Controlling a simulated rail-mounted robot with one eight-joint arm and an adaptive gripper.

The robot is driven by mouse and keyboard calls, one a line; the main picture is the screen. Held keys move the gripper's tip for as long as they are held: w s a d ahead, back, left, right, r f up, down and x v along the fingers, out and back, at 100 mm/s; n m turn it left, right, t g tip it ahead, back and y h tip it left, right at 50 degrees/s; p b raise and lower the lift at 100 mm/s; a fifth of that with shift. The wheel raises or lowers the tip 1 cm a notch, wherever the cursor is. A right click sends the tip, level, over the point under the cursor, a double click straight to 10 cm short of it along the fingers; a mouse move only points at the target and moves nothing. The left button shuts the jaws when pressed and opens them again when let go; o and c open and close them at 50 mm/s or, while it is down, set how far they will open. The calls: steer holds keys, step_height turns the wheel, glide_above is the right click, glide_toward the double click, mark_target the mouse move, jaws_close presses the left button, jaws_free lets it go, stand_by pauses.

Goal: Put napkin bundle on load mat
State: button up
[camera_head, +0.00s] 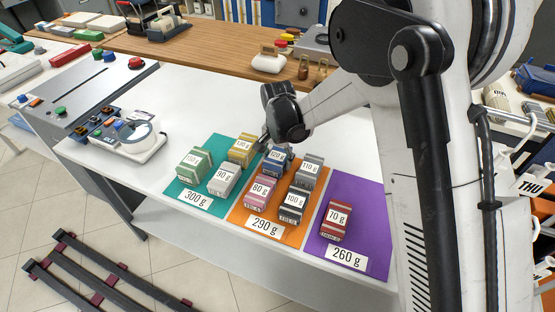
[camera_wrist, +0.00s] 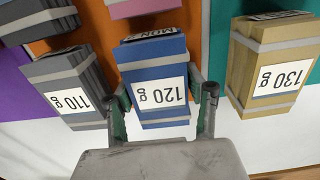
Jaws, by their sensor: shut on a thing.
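A blue napkin bundle labelled 120 g (camera_head: 276,160) is at the back of the orange mat marked 290 g (camera_head: 247,213). My gripper (camera_head: 272,142) is shut on it; in the wrist view the fingers (camera_wrist: 163,112) sit on either side of the blue bundle (camera_wrist: 155,80). I cannot tell whether it is clear of the mat. A pink bundle (camera_head: 260,192), a dark 100 g bundle (camera_head: 292,205) and a grey 110 g bundle (camera_head: 308,172) share the orange mat. A red 70 g bundle (camera_head: 335,221) is on the purple mat marked 260 g (camera_head: 372,215).
The teal mat marked 300 g (camera_head: 214,196) holds a green bundle (camera_head: 194,163), a grey 90 g bundle (camera_head: 224,178) and a yellow 130 g bundle (camera_head: 242,149). The purple mat has free room behind the red bundle.

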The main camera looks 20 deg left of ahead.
mark_target(278, 155)
steer(key=shift+f, duration=0.15)
steer(key=o, duration=1.2)
steer(key=shift+o, duration=0.2)
step_height(278, 155, up, 12)
steer(key=shift+r, duration=0.2)
